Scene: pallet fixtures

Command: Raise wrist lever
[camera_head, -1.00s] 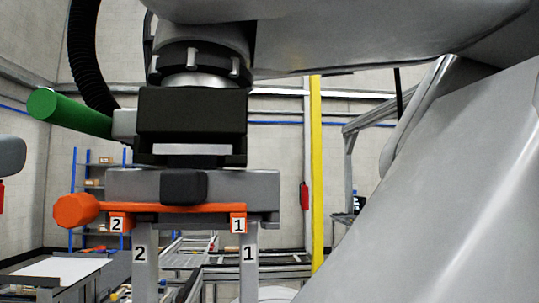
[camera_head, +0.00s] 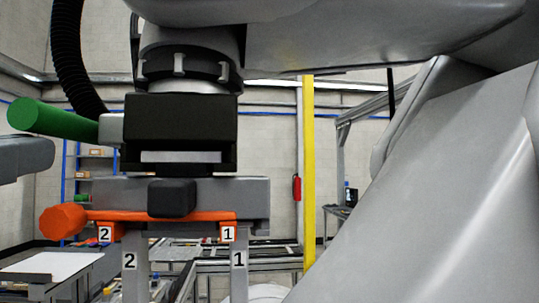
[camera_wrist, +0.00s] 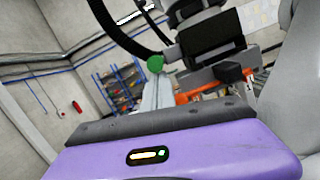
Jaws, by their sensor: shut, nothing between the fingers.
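A big grey robot wrist unit hangs in the middle of the head view. A green handle (camera_head: 52,120) sticks out to its left, tilted up at its outer end. Lower, an orange lever (camera_head: 165,215) with a round knob (camera_head: 62,221) lies about level across the unit; cannot tell which is the wrist lever. The wrist view shows the green handle's end (camera_wrist: 155,64) and the orange lever (camera_wrist: 195,97). My gripper (camera_head: 42,157) enters at the left edge, shut and empty, below the green handle, with no visible contact. The purple housing in the wrist view is mine.
Large grey arm parts (camera_head: 430,190) fill the right. A yellow post (camera_head: 308,170), shelves and benches stand behind. Free room lies left of the unit.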

